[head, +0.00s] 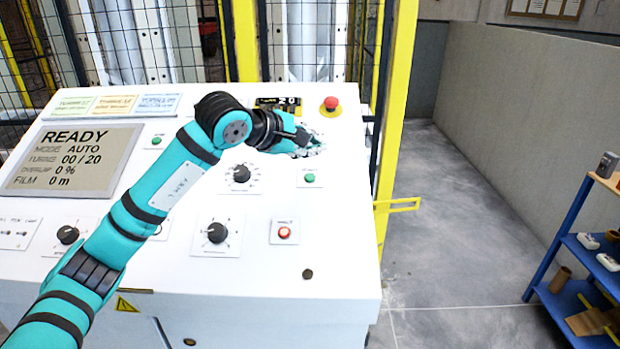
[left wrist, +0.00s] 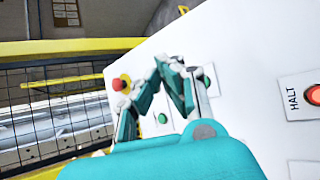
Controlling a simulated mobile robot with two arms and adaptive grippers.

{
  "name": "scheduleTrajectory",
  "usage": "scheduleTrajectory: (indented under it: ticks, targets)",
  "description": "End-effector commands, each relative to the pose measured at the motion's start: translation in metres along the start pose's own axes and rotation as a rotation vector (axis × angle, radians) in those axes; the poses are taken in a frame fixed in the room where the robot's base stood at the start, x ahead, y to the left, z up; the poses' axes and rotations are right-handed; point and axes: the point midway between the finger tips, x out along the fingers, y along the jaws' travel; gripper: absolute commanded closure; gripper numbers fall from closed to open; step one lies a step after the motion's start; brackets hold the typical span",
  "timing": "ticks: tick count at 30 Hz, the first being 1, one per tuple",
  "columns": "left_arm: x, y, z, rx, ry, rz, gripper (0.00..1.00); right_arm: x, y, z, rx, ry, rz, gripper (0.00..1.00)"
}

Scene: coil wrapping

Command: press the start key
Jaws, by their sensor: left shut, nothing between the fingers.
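In the head view, a green button (head: 309,178) sits on a pale label plate on the right part of the white control panel; its small label is too blurred to read surely. My left gripper (head: 314,146) is shut and empty, above this button in the picture and apart from it. In the left wrist view, the gripper (left wrist: 168,68) reaches over the panel, and a green button (left wrist: 208,81) shows partly behind a finger. My right gripper is not in view.
A red button (head: 284,232) marked HALT is below the green one. A red emergency stop (head: 331,104) stands at the panel's upper right. Black knobs (head: 241,173) lie nearby. A yellow-framed fence (head: 398,100) rises behind the panel.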

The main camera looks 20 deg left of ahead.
Motion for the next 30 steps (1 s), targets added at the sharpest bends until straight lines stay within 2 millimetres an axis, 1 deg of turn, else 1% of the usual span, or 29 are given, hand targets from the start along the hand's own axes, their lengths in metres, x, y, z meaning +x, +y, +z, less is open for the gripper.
scheduleTrajectory:
  ticks: [1,6,11,12,15,21,30]
  targets:
    - [0.006,-0.006,-0.004,-0.002,0.0,-0.002,1.0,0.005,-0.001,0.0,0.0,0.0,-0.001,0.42]
    - [0.023,-0.019,-0.016,-0.003,-0.001,-0.003,1.0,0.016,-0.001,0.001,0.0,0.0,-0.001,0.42]
    - [0.038,-0.03,-0.028,-0.003,-0.001,-0.002,1.0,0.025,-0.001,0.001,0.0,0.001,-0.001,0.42]
    - [0.042,-0.033,-0.03,-0.002,0.0,-0.001,1.0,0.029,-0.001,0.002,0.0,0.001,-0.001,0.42]
    - [0.049,-0.037,-0.035,-0.002,-0.001,0.0,1.0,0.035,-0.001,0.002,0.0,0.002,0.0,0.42]
    - [0.055,-0.041,-0.039,-0.001,-0.001,-0.001,1.0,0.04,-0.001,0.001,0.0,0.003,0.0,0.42]
    - [0.055,-0.04,-0.039,-0.001,-0.001,0.0,1.0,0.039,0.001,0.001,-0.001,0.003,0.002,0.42]
